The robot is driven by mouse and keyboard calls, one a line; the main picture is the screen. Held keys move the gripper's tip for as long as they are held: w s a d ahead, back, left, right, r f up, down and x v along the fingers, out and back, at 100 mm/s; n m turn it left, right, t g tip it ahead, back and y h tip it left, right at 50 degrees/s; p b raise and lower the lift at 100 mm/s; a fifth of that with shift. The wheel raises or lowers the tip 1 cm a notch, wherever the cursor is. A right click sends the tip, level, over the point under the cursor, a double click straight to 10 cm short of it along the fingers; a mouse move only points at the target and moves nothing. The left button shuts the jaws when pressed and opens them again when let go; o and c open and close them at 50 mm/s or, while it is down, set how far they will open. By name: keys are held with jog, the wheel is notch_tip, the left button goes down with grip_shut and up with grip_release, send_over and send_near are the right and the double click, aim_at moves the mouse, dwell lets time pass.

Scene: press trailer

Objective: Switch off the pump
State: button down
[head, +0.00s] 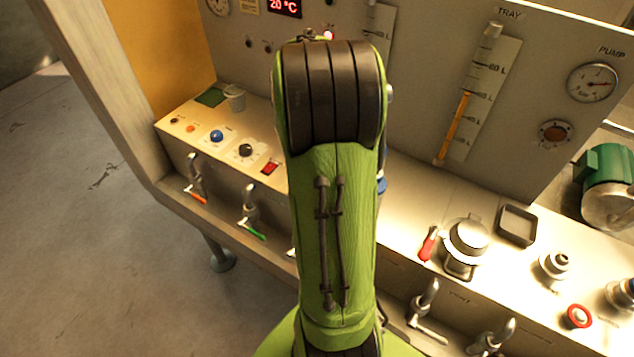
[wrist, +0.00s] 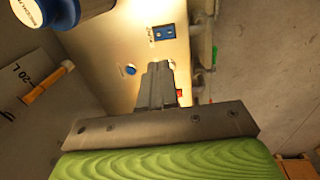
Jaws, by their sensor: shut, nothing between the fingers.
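A pump gauge (head: 593,82), under the label PUMP, is on the back panel at the right of the head view, its needle off to the right. A green motor-like unit (head: 606,178) stands at the right edge. A red rocker switch (head: 270,168) is on the lit counter, left of my arm. In the wrist view a blue rectangular switch (wrist: 163,33) sits beside small unreadable lettering. Which switch belongs to the pump I cannot tell. My gripper (wrist: 159,66) is shut and empty, over the counter panel, apart from the blue switch. My arm hides it in the head view.
A blue knob (head: 217,136) and a black knob (head: 246,150) are left of the red switch. Levered taps (head: 250,212) line the counter's front. A lidded jar (head: 467,246) and a black tray (head: 516,225) stand at right. Open floor (head: 90,240) lies left.

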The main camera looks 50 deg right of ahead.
jog(key=f, duration=0.4)
jog(key=d+f+b, duration=0.1)
jog(key=f, duration=0.4)
jog(key=d+f+b, duration=0.1)
jog(key=f, duration=0.3)
jog(key=shift+f, duration=0.4)
